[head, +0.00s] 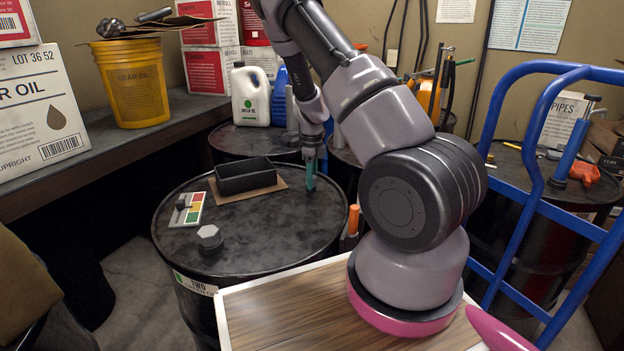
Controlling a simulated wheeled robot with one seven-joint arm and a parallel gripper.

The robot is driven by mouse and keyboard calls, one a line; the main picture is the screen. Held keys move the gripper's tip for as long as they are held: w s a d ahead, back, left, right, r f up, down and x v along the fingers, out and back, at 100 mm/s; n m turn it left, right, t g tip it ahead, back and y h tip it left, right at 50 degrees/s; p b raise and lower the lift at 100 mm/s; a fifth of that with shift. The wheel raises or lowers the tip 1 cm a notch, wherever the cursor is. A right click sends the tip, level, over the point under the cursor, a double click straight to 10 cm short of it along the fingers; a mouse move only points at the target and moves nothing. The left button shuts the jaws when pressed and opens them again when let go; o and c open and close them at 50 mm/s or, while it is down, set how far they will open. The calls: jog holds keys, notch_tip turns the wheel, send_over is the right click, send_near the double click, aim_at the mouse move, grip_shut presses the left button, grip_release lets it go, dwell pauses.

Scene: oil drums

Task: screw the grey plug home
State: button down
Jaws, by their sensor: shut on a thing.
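A grey six-sided plug (209,237) stands on the black lid of the near drum (250,222), at its front left. My gripper (310,186) points down at the right rear of the same lid, well apart from that plug. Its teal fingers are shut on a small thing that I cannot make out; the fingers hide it. The fingertips are at or just above the lid; I cannot tell whether they touch it. Whatever lies directly beneath them is hidden.
Several other drums stand behind. A blue hand truck (540,185) stands at the right. The lid's front middle is clear.

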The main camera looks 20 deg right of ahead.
jog(key=shift+c, duration=1.8)
grip_release()
jog(key=shift+s, duration=0.1)
notch_tip(320, 180, up, 10)
jog(key=shift+f, duration=0.1)
jog(key=s+a+r+n+t+y, duration=0.1)
jog(key=s+a+r+n, duration=0.1)
jog(key=s+r+n, duration=0.35)
jog(key=s+a+r+n+t+y, duration=0.1)
jog(key=s+a+r+n, duration=0.15)
jog(key=r, duration=0.65)
jog(key=s+a+r+n+t+y, duration=0.1)
jog(key=s+a+r+n, duration=0.2)
jog(key=r, duration=0.5)
jog(key=s+r+n+t, duration=0.1)
jog(key=s+r+n, duration=0.1)
jog(key=s, duration=0.3)
jog(key=s+a+r+n+t, duration=0.1)
jog(key=s+r+n, duration=0.2)
jog(key=s+n, duration=0.2)
jog(key=s+a+r+n+t+h, duration=0.1)
jog(key=s+r+n+t, duration=0.1)
jog(key=s+n, duration=0.2)
jog(key=shift+s+r, duration=0.35)
jog(key=shift+s, duration=0.8)
